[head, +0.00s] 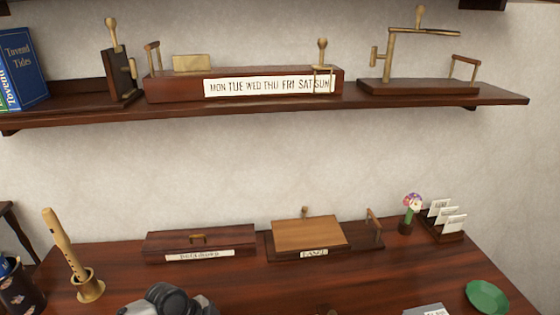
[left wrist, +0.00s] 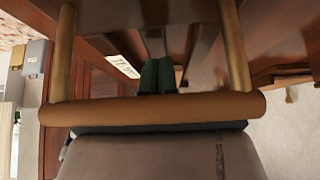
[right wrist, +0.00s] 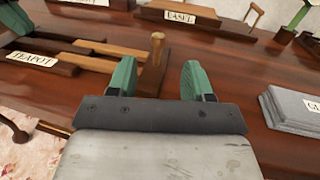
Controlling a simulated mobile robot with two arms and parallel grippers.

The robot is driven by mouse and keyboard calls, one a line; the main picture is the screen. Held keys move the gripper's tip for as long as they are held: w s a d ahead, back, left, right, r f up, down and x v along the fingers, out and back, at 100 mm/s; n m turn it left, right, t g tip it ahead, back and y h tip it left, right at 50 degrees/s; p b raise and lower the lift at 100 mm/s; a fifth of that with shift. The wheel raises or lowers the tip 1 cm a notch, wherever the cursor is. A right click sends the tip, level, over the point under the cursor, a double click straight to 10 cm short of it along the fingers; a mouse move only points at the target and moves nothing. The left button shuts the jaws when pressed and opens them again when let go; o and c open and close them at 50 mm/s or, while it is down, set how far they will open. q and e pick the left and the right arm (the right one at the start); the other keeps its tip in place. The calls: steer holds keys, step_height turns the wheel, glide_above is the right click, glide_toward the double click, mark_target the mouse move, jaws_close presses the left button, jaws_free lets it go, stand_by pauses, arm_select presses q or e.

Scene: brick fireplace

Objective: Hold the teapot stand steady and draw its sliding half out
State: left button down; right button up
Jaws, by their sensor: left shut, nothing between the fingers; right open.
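The teapot stand is in the right wrist view, a dark wooden piece (right wrist: 60,43) with pale slats and a TEAPOT label (right wrist: 32,60). An upright wooden peg (right wrist: 157,48) stands on its dark right end. My right gripper (right wrist: 157,82) is open, its green fingers on either side of the peg's line; I cannot tell the gap in depth. In the left wrist view a wooden bar handle (left wrist: 150,108) on two posts crosses close to the camera. My left gripper (left wrist: 157,76) is shut and empty, its fingertips showing beyond the bar between the posts. Neither gripper shows in the head view.
An easel-labelled stand (head: 310,232), a dark lidded box (head: 200,240) and a flower (head: 412,205) stand along the desk's back. A loaded shelf (head: 250,114) hangs above.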

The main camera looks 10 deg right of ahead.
arm_select(q)
steer(key=shift+r+p, duration=2)
steer(key=shift+r, duration=0.75)
